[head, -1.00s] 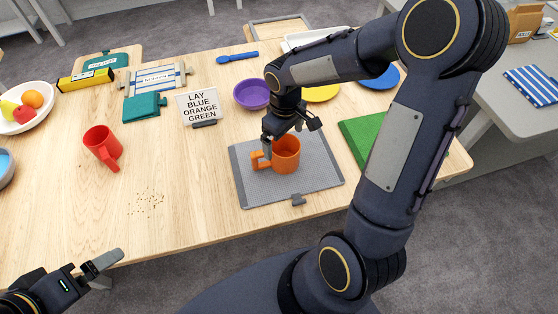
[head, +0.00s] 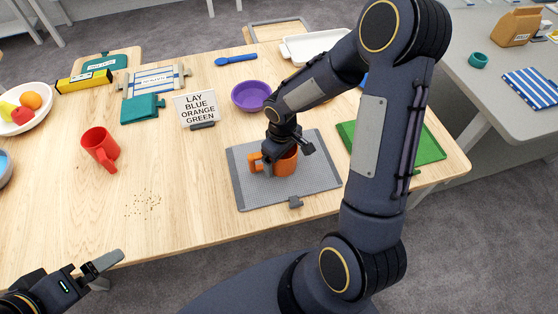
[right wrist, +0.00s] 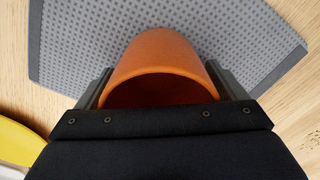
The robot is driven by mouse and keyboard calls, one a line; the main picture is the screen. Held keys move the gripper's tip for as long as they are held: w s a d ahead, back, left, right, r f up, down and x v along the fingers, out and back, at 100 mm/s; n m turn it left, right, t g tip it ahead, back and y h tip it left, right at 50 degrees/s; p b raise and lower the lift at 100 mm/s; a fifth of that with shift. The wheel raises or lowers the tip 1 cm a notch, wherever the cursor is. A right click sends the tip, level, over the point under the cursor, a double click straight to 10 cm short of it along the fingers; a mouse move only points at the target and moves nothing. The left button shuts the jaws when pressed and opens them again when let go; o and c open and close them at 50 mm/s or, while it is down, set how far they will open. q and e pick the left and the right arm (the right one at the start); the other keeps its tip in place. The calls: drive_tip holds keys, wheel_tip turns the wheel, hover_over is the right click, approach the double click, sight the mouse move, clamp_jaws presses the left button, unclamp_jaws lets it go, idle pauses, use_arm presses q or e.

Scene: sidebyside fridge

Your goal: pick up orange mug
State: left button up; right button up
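The orange mug (head: 285,163) stands upright on a grey mat (head: 318,172), its handle pointing left. My right gripper (head: 287,152) is lowered over the mug from above, one finger on each side. In the right wrist view the mug (right wrist: 160,62) lies between the two fingers (right wrist: 161,88), with a narrow gap beside it; the fingers look open around it. The gripper body hides part of the mug's rim, and its handle is not visible there. My left gripper (head: 105,268) is open and empty, off the table's front edge at lower left.
A red mug (head: 100,148) stands to the left, with crumbs (head: 142,204) in front. A sign (head: 196,108) and purple bowl (head: 250,95) stand behind the mat. A green board (head: 428,150) lies right. The table's front left is mostly clear.

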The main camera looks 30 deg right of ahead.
drive_tip(key=c, duration=1.1)
drive_tip(key=shift+r, duration=0.55)
wheel_tip(320, 180, up, 3)
drive_tip(key=shift+a+f, duration=0.1)
drive_tip(key=shift+f, duration=0.1)
drive_tip(key=s+a+r, duration=0.1)
drive_tip(key=a+r, duration=0.2)
drive_tip(key=a, duration=0.1)
drive_tip(key=s+a+r, duration=0.2)
drive_tip(key=a+r, duration=0.1)
drive_tip(key=a, duration=0.1)
drive_tip(key=s+a+r+b, duration=0.1)
drive_tip(key=s+a+r, duration=0.1)
drive_tip(key=a, duration=0.3)
drive_tip(key=shift+r, duration=0.7)
